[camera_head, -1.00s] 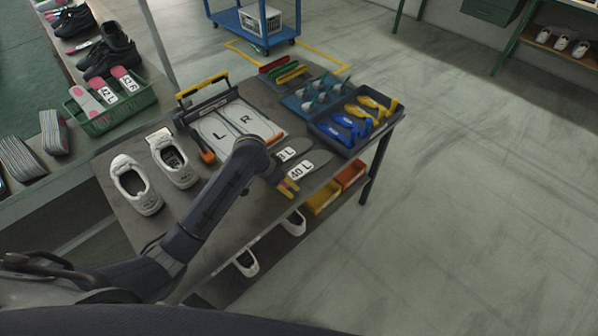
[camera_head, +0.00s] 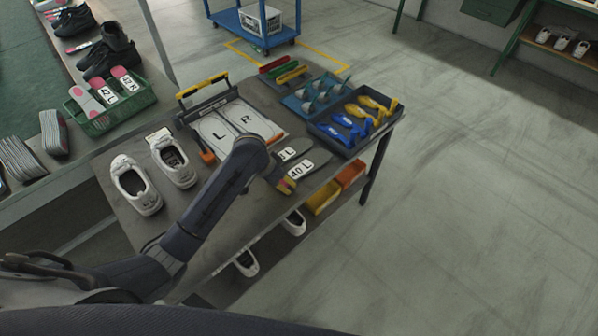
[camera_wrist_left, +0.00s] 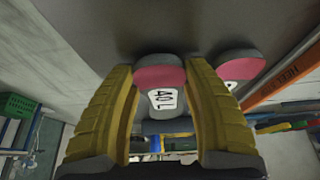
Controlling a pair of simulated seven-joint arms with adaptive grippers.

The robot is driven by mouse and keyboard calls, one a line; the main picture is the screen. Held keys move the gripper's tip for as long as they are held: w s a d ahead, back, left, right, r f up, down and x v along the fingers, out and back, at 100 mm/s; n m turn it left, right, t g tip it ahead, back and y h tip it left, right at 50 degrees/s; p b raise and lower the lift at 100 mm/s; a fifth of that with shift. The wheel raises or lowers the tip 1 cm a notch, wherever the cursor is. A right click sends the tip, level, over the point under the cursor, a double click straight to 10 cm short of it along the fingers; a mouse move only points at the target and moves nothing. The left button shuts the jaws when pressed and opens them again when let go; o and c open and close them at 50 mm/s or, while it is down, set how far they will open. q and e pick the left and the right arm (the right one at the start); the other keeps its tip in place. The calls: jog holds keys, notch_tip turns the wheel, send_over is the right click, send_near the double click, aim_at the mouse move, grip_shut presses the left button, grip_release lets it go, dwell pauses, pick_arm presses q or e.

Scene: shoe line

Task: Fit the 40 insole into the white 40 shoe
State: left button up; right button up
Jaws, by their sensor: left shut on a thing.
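The grey insole labelled 40 L (camera_head: 316,160) lies on the dark table near its front right edge. My left gripper (camera_head: 287,186) is at its near end. In the left wrist view, the yellow fingers (camera_wrist_left: 163,105) of this gripper are on either side of the 40 L insole (camera_wrist_left: 160,75), which has a pink band, and are shut on it. Two white shoes stand on the left of the table: an outer one (camera_head: 147,202) and an inner one (camera_head: 184,178). Their size marks are too small to read. My right gripper is out of view.
A press-like frame with an L and R plate (camera_head: 222,131) stands behind. A green basket (camera_head: 75,111) is at left.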

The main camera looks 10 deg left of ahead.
pick_arm(q)
jog(key=shift+r, duration=2.75)
